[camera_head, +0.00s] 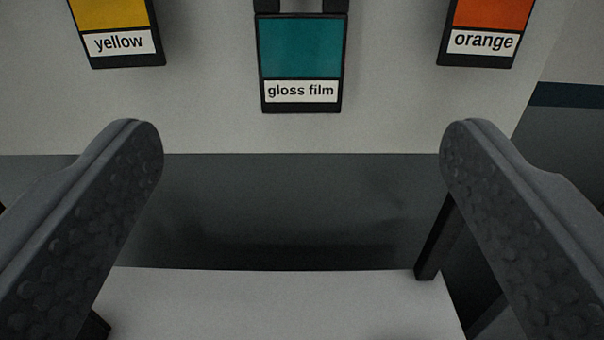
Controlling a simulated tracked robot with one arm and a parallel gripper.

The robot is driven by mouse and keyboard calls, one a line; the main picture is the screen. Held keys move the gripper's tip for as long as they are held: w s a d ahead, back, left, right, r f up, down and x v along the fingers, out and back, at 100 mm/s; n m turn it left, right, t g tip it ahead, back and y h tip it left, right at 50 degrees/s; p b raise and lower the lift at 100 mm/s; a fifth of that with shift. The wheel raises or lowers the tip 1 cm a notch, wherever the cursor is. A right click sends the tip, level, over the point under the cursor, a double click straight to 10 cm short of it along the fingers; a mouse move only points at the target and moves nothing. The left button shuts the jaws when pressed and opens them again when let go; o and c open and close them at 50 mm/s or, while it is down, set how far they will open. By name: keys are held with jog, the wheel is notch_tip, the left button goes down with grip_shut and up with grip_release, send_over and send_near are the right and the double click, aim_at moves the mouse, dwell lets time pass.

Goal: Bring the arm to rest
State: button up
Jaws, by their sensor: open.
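My gripper (302,145) is open and empty, with one dark studded finger at the left and one at the right of the view. Nothing lies between the fingers. A teal swatch card labelled "gloss film" (300,62) hangs on the pale wall ahead, above the gap between the fingertips and apart from them. The rest of my arm is out of view.
A card labelled "yellow" (118,30) hangs at the upper left and one labelled "orange" (484,28) at the upper right. Below the pale wall (385,110) is a dark area. A light flat surface (270,305) with dark posts lies at the bottom.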

jog(key=s+d+r+g+b, duration=0.1)
jog(key=s+r, duration=0.8)
jog(key=r, duration=0.3)
jog(key=s+d+r+g+b, duration=0.1)
jog(key=s+r+b, duration=0.1)
jog(key=s+r, duration=0.7)
notch_tip(320, 180, up, 3)
jog(key=shift+s+f+g+h, duration=0.1)
jog(key=shift+s+g+h, duration=0.1)
jog(key=shift+g+h, duration=0.1)
dwell(1.1)
